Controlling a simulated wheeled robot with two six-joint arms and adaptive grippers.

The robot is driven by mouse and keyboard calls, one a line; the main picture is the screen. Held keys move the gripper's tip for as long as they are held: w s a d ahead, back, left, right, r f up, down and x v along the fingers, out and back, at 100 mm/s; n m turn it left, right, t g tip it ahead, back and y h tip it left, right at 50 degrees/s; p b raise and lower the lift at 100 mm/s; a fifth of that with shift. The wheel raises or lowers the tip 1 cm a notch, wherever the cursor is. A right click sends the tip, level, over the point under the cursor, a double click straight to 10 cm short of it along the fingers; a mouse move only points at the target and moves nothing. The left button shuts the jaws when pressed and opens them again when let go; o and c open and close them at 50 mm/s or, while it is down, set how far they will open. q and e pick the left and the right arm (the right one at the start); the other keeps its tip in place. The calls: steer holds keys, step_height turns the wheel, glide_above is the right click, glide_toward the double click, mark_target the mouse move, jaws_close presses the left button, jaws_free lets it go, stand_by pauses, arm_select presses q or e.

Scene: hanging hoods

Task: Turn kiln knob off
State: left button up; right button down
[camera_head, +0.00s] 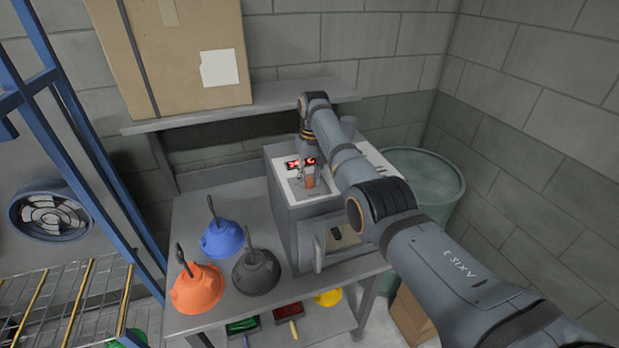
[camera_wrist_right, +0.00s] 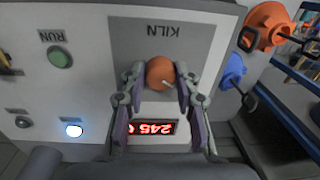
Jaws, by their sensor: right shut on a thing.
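The kiln (camera_head: 287,217) is a grey and white box on the metal table against the back wall. Its orange knob (camera_head: 310,182) sits on the front panel below a red lit display (camera_head: 301,162). In the right wrist view the round orange knob (camera_wrist_right: 160,72) is on a grey plate marked KILN, and the display (camera_wrist_right: 152,128) shows red digits, upside down. My right gripper (camera_wrist_right: 158,82) has its two fingers closed around the knob, one on each side. My left gripper is in neither view.
Orange (camera_head: 197,289), blue (camera_head: 222,238) and dark grey (camera_head: 256,272) hoods stand on the table left of the kiln. A green barrel (camera_head: 425,178) is to the right. A cardboard box (camera_head: 180,50) sits on the shelf above. A green RUN button (camera_wrist_right: 60,57) is beside the knob plate.

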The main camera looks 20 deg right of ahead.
mark_target(311, 179)
steer(key=shift+w+r, duration=0.15)
steer(key=shift+r, duration=0.15)
steer(key=c, duration=1.4)
jaws_free()
steer(key=o, duration=0.4)
steer(key=shift+f, duration=0.2)
steer(key=r, duration=0.7)
steer(key=shift+d+r, duration=0.2)
steer(key=shift+r, duration=0.1)
steer(key=shift+f, duration=0.1)
